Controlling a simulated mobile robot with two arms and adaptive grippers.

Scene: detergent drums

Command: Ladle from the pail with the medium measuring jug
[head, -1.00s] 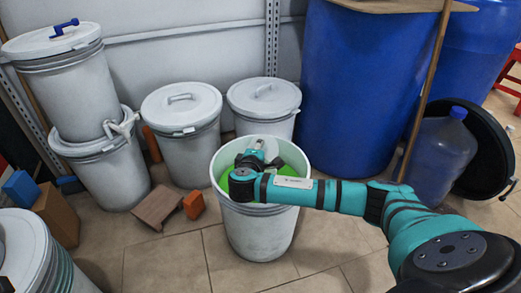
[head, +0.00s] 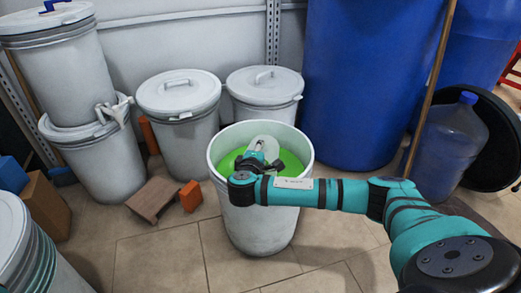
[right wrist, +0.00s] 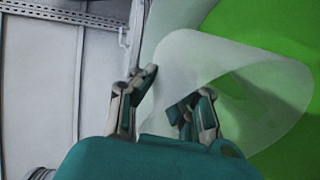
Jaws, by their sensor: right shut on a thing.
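The pail (head: 262,221) is an open white bucket on the tiled floor, holding bright green liquid (head: 291,160). The liquid also shows in the right wrist view (right wrist: 285,25). My right gripper (head: 256,158) is over the pail's opening and shut on a translucent whitish measuring jug (head: 266,142). In the right wrist view the fingers of my right gripper (right wrist: 172,100) grip the jug (right wrist: 205,62), which appears tilted with its wide mouth toward the right, over the green. Whether the jug touches the liquid, I cannot tell. My left gripper is not in view.
Lidded white buckets (head: 179,95) stand behind and at left. A large blue drum (head: 355,90) stands behind right, with a wooden pole (head: 430,85) and a blue bottle (head: 447,145). Orange (head: 190,196) and brown (head: 152,199) blocks lie left of the pail. Floor in front is clear.

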